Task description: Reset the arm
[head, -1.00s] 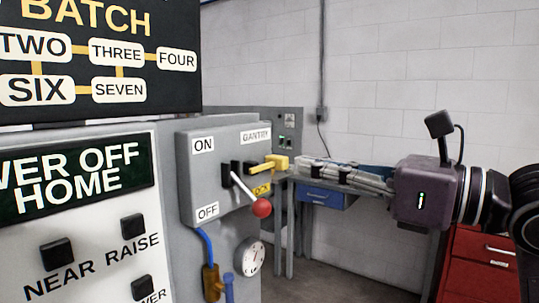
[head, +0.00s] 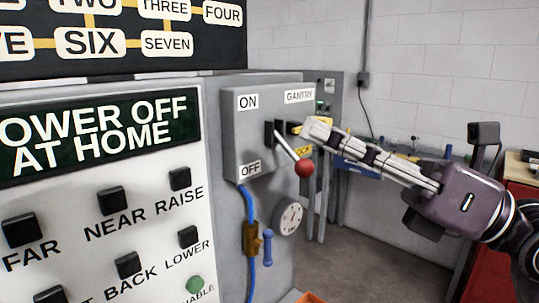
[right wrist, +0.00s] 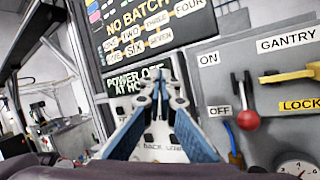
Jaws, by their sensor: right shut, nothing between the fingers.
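My right gripper (head: 318,130) reaches in from the right in the head view. Its fingers are together and empty, pointing up and left near the switch box. In the right wrist view the shut fingers (right wrist: 160,78) lie in front of the control panel, left of the switch box. The grey switch box (head: 236,150) is marked ON, OFF and GANTRY. Its red-ball lever (head: 304,168) slants down; in the right wrist view the ball (right wrist: 248,120) hangs near the OFF label. A yellow lockout handle (head: 294,128) is partly hidden behind my fingertips. My left gripper is out of view.
The button panel (head: 70,180) reads POWER OFF AT HOME, under a black batch board (head: 120,60). A blue cable, a round gauge (head: 288,218) and a bench with blue drawer stand around the box. A red cabinet (head: 470,265) is at right.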

